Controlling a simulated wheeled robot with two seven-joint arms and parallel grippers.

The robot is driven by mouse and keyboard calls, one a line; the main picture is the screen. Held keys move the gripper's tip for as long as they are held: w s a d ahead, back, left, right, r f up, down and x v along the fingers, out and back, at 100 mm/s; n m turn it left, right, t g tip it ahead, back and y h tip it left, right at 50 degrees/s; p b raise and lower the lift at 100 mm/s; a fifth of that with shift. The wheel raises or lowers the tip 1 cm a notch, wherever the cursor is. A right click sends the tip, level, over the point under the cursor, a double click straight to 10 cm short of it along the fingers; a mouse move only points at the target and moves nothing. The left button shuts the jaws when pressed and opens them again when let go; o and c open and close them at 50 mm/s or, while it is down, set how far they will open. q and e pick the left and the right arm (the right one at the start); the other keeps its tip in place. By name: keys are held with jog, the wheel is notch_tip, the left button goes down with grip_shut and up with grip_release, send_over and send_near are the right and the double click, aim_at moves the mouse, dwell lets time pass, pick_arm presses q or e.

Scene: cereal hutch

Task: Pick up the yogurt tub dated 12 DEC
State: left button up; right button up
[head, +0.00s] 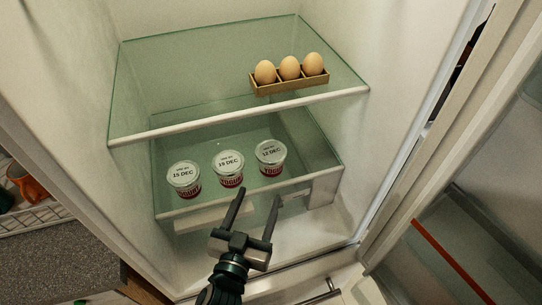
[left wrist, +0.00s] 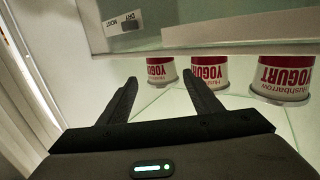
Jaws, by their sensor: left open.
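The yogurt tub dated 12 DEC (head: 270,158) stands upright at the right end of a row of three on the lower glass shelf. The 19 DEC tub (head: 229,168) is in the middle and the 15 DEC tub (head: 184,179) is at the left. My left gripper (head: 258,194) is open and empty, in front of the shelf, with its fingers pointing toward the row. In the left wrist view, three red and white tubs (left wrist: 208,74) lie beyond and right of my open fingers (left wrist: 168,82). Their dates do not show there. My right gripper is not in view.
The upper glass shelf (head: 150,130) overhangs the tubs and holds three eggs in a small carton (head: 292,86). A drawer with a small label (left wrist: 122,24) shows in the left wrist view. The open fridge door (head: 455,265) is at the right.

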aim_at(268, 172)
pick_arm(q)
jog(key=p+x, duration=0.1)
jog(key=x, duration=0.5)
jog(key=shift+w+d+r+p, duration=0.1)
jog(key=shift+w+p, duration=0.25)
jog(key=shift+w+d, duration=0.15)
jog(key=shift+w, duration=0.4)
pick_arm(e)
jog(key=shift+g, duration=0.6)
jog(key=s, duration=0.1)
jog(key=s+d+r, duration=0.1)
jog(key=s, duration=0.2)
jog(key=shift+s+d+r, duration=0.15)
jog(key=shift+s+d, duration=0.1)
pick_arm(q)
jog(key=shift+w+d+p, duration=0.1)
jog(key=shift+w+p, duration=0.3)
jog(key=shift+p, duration=0.05)
jog(key=p+x, duration=0.1)
jog(key=x, duration=0.2)
jog(key=shift+w+r, duration=0.15)
jog(key=shift+w+d+p, duration=0.1)
jog(key=shift+w+p, duration=0.2)
jog(key=shift+w, duration=0.3)
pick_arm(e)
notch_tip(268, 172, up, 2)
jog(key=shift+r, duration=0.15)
